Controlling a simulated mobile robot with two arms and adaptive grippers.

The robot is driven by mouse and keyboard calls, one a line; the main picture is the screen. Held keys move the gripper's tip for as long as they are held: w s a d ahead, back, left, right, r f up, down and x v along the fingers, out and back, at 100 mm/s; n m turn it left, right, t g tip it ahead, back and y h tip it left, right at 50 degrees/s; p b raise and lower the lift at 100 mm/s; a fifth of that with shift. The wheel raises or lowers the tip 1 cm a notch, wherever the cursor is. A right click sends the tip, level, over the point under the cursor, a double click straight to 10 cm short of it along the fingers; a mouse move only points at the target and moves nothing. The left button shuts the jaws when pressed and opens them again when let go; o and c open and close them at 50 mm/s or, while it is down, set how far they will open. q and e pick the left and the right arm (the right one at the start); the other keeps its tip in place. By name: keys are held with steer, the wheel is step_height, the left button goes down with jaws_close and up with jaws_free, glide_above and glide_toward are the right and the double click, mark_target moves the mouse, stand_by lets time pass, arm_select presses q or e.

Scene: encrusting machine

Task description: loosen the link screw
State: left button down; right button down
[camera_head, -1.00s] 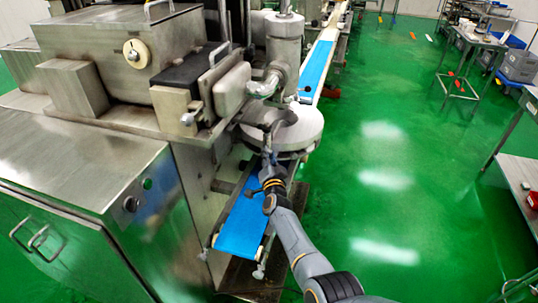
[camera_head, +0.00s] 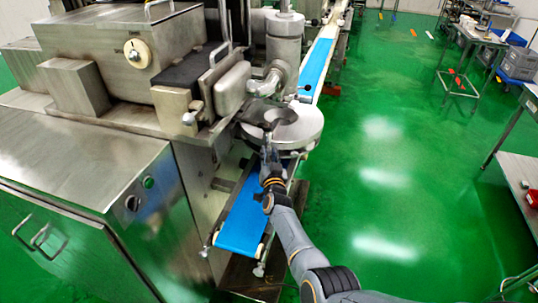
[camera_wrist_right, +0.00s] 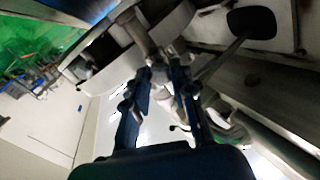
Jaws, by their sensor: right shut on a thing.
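My right gripper (camera_head: 268,146) is at the front of the round metal disc (camera_head: 304,132) under the machine's vertical cylinder. In the right wrist view its two dark fingers (camera_wrist_right: 162,72) point at the machine and are closed on a small metal part, which I take to be the link screw (camera_wrist_right: 170,62); the fingertips hide most of it. A stubby metal cylinder (camera_wrist_right: 137,32) sits beside the fingertips. A rod with a dark oval knob (camera_wrist_right: 252,23) reaches to the right. My left gripper is not in view.
A blue conveyor belt (camera_head: 240,225) runs below the disc, and another blue belt (camera_head: 318,62) lies behind. The steel machine housing (camera_head: 75,165) fills the left. A table (camera_head: 474,34) stands at the back right. The green floor on the right is mostly clear.

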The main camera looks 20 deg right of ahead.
steer(key=shift+f, duration=0.15)
steer(key=c, duration=1.1)
jaws_free()
